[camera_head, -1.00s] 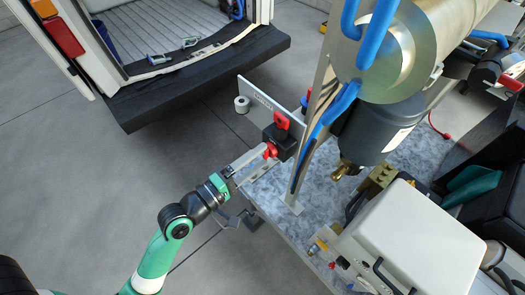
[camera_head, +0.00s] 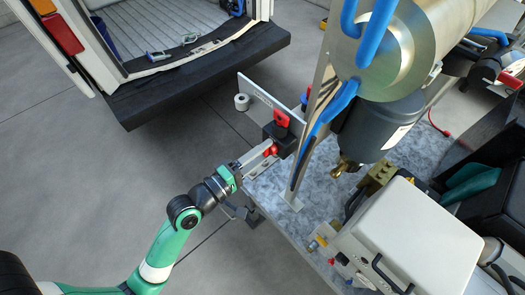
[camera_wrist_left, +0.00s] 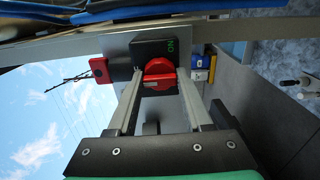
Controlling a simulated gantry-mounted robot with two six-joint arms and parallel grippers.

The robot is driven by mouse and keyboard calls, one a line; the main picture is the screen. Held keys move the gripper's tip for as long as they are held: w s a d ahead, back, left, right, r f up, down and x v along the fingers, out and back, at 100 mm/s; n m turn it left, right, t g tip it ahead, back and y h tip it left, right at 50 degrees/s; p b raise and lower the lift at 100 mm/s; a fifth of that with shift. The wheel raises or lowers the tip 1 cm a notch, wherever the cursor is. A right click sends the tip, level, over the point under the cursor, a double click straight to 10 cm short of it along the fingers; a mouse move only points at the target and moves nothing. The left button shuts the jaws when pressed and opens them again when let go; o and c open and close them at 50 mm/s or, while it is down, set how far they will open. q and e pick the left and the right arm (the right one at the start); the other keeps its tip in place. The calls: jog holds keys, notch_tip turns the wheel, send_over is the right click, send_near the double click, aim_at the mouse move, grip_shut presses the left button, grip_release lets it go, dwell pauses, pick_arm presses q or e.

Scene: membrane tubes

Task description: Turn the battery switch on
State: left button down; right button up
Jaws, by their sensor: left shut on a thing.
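The battery switch is a black box (camera_head: 284,138) on a pale upright plate, with a red piece (camera_head: 281,118) on top. Its red knob (camera_head: 270,151) faces my left gripper (camera_head: 268,153). In the left wrist view the round red knob (camera_wrist_left: 158,70) with a raised bar sits between the two fingers of my left gripper (camera_wrist_left: 159,82), which is shut on it. A green "ON" mark (camera_wrist_left: 172,46) shows on the black housing beside the knob. The red piece (camera_wrist_left: 99,70) also shows there at left. My right gripper is not in view.
The pale plate (camera_head: 257,92) stands beside a metal post (camera_head: 303,172) on a mottled bench. A dark cylinder (camera_head: 378,128) and blue hoses are close to the right. A white case (camera_head: 415,240) stands at front right. Open floor lies to the left.

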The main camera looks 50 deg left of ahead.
pick_arm(q)
jog(key=shift+m, duration=0.4)
jog(key=m, duration=0.3)
jog(key=shift+m+b, duration=0.4)
jog(key=m+b, duration=0.1)
jog(key=m, duration=0.3)
jog(key=shift+m, duration=0.3)
jog(key=m+b, duration=0.1)
jog(key=m, duration=0.3)
jog(key=shift+m, duration=0.3)
jog(key=m+b, duration=0.1)
jog(key=m, duration=0.3)
jog(key=shift+b, duration=0.3)
jog(key=shift+c, duration=1.6)
grip_release()
